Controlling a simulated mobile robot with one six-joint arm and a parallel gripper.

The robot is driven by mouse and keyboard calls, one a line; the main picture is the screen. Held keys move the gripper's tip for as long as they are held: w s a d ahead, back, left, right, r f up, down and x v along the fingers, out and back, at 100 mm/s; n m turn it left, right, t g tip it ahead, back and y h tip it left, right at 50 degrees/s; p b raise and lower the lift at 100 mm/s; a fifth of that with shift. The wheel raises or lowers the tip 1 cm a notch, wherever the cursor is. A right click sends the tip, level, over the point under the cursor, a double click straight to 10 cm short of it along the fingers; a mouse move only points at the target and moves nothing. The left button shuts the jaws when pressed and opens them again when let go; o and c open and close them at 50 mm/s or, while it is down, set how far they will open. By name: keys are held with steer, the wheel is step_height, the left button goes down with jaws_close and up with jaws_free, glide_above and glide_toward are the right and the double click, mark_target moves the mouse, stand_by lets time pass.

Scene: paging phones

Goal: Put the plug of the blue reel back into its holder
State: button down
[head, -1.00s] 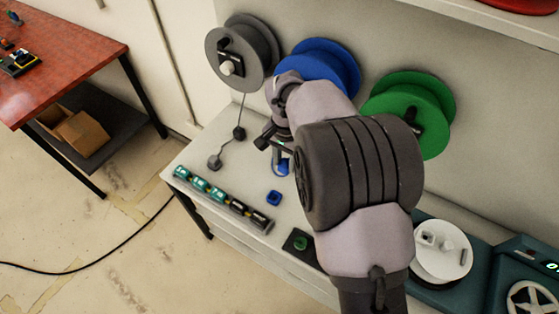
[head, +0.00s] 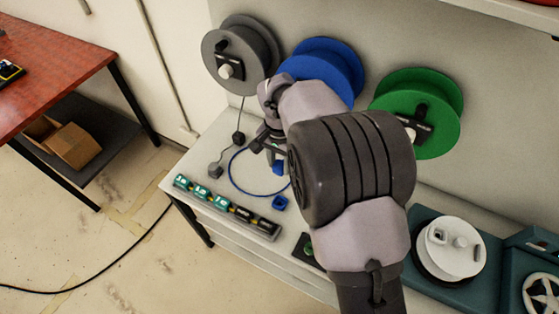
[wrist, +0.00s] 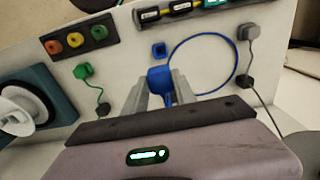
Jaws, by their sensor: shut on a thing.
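The blue reel (head: 336,62) hangs on the wall between a grey and a green reel, partly hidden by my arm. My gripper (wrist: 160,92) is shut on the blue plug (wrist: 159,80), which sits between the two fingers. The plug also shows in the head view (head: 280,168), beside my arm. A small square blue holder (wrist: 158,49) lies on the bench just beyond the plug and apart from it; it also shows in the head view (head: 279,203). A blue cable (wrist: 203,36) curves in a loop at the side.
The grey plug (head: 215,171) and the row of labelled blocks (head: 226,207) are left of the holder. The green plug (wrist: 83,71) and a panel of coloured knobs (wrist: 75,40) are on the other side. A teal machine with a white reel (head: 450,248) stands at the right.

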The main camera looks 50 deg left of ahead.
step_height(320, 180, down, 13)
steer(key=b, duration=0.9)
stand_by(0.4)
steer(key=shift+f+b, duration=1.75)
steer(key=shift+f, duration=0.6)
steer(key=shift+f, duration=0.2)
steer(key=shift+f+b, duration=0.75)
steer(key=shift+f, duration=0.1)
steer(key=shift+f+b, duration=0.3)
steer(key=shift+b, duration=0.05)
